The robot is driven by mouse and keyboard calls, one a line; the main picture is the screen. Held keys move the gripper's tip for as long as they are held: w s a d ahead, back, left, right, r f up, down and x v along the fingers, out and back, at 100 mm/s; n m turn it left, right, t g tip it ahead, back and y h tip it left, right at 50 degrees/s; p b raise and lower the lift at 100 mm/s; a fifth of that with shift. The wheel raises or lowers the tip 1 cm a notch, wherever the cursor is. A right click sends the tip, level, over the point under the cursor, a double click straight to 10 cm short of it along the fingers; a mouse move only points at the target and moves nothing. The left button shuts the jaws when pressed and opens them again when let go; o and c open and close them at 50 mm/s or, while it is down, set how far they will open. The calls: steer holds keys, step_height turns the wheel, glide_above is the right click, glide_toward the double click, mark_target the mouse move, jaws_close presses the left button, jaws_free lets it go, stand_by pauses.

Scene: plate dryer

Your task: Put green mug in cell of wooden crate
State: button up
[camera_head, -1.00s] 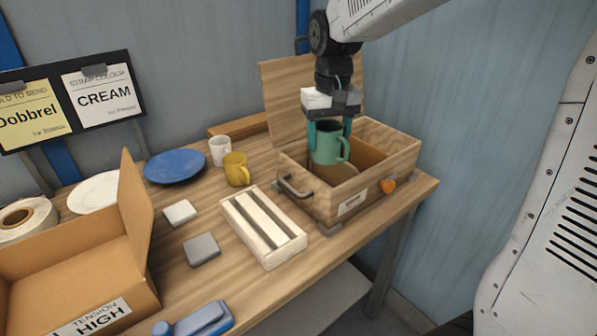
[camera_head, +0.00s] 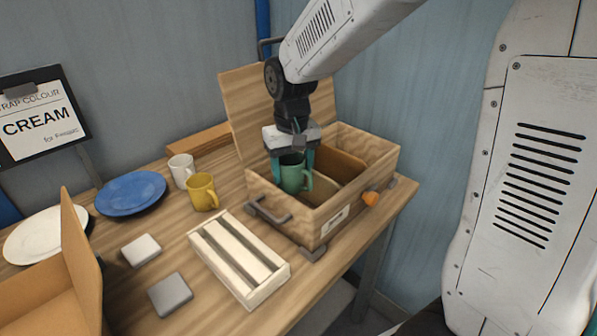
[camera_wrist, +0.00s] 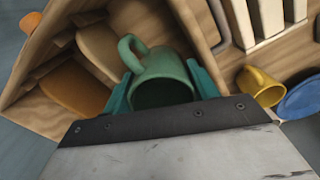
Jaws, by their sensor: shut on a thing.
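The green mug (camera_head: 291,174) is upright between the teal fingers of my gripper (camera_head: 293,165), inside the upper part of the wooden crate (camera_head: 279,223). My gripper is shut on it. In the wrist view the mug (camera_wrist: 158,77) sits between the fingers, its handle pointing up in the picture towards a cell wall. The crate's wall (camera_wrist: 200,22) and brown dividers (camera_wrist: 98,50) show around it. The mug is in the cell at the left end, near the metal handle. Its lower part is hidden by the crate's front wall, so I cannot tell whether it touches the floor.
The crate's lid (camera_head: 245,105) stands open behind. A white slotted rack (camera_head: 239,257) is in front of the crate. A yellow mug (camera_head: 202,191), a white mug (camera_head: 181,169) and a blue plate (camera_head: 131,192) stand left. A cardboard box (camera_head: 82,250) is at far left.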

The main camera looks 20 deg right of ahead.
steer(key=shift+f, duration=0.7)
steer(key=shift+f, duration=0.1)
steer(key=shift+f, duration=0.35)
steer(key=shift+f, duration=0.15)
steer(key=o, duration=0.9)
